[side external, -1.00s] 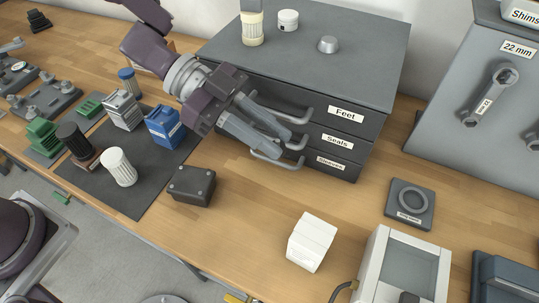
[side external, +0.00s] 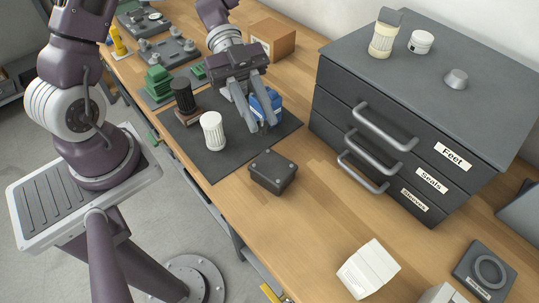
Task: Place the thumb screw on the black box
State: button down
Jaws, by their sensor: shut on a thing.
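The black box (side external: 272,174) sits on the wooden bench at the right front corner of the dark mat. It is a small dark box with screw heads at its lid corners, and nothing shows on its lid. My gripper (side external: 263,127) points down over the mat, just behind the box in the picture and apart from it. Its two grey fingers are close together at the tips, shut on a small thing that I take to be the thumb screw. The fingers mostly hide it, so its shape cannot be made out.
A blue box (side external: 270,101) stands behind my fingers. A white ribbed cylinder (side external: 212,132) and a dark cylinder (side external: 184,96) stand on the mat (side external: 225,165). A drawer cabinet (side external: 335,110) is at the right.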

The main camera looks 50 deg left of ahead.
notch_tip(320, 180, down, 8)
jog(key=shift+r, duration=0.1)
jog(key=shift+d+f, duration=0.1)
jog(key=shift+f, duration=0.1)
jog(key=c, duration=1.2)
grip_release()
jog(key=shift+w+r, duration=0.1)
jog(key=shift+r, duration=0.15)
jog(key=v, duration=0.3)
notch_tip(320, 180, up, 7)
jog(key=shift+f, duration=0.1)
